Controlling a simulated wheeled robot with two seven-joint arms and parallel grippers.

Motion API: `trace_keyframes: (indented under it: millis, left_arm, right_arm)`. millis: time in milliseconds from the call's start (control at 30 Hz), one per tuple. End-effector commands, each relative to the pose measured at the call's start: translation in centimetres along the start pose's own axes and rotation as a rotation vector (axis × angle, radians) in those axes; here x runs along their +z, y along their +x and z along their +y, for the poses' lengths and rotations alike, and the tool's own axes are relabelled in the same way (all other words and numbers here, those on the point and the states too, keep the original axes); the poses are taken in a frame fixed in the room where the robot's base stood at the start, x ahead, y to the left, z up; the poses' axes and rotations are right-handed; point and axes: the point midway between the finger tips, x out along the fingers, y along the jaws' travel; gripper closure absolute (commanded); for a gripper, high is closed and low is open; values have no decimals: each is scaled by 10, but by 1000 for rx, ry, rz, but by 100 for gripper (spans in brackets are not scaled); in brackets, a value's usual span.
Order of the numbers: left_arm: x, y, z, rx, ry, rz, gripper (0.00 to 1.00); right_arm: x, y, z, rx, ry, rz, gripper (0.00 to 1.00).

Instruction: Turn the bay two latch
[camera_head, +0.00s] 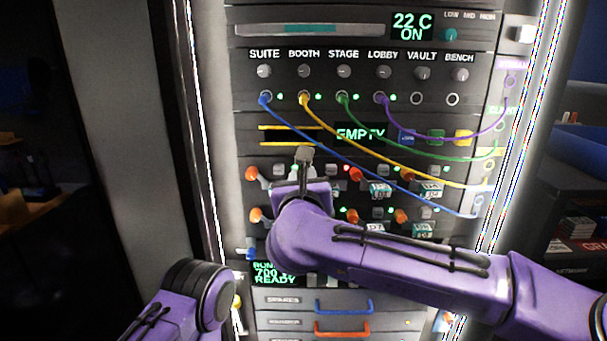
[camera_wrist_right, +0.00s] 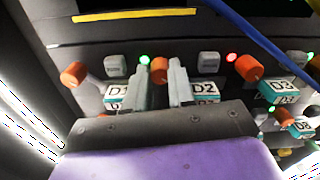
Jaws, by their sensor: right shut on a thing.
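The bay two latch is an orange knob (camera_wrist_right: 158,71), left of the D2 label (camera_wrist_right: 205,89) in the right wrist view. My right gripper (camera_wrist_right: 159,77) has its two grey fingers on either side of this knob, shut on it. In the head view my right gripper (camera_head: 304,162) reaches into the upper bay row and hides the latch. A red light (camera_wrist_right: 232,57) glows right of the bay two button (camera_wrist_right: 208,61). My left arm shows at the bottom left of the head view, but its gripper is out of the picture.
The bay one latch (camera_wrist_right: 74,73) and bay three latch (camera_wrist_right: 249,68) stand close on either side. Blue, yellow, green and purple cables hang across the panel; the blue cable (camera_head: 350,163) passes close to my right gripper. A lower bay row lies beneath.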

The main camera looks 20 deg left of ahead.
Motion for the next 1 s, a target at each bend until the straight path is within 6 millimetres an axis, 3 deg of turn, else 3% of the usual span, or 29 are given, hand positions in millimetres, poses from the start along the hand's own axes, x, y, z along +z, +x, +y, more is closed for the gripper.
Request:
trace_keyframes:
  millis: [1000]
  left_arm:
    - [-33, -80, -7, 0, 0, 0, 57]
  right_arm:
    - [4, 0, 2, 1, -951, -1, 100]
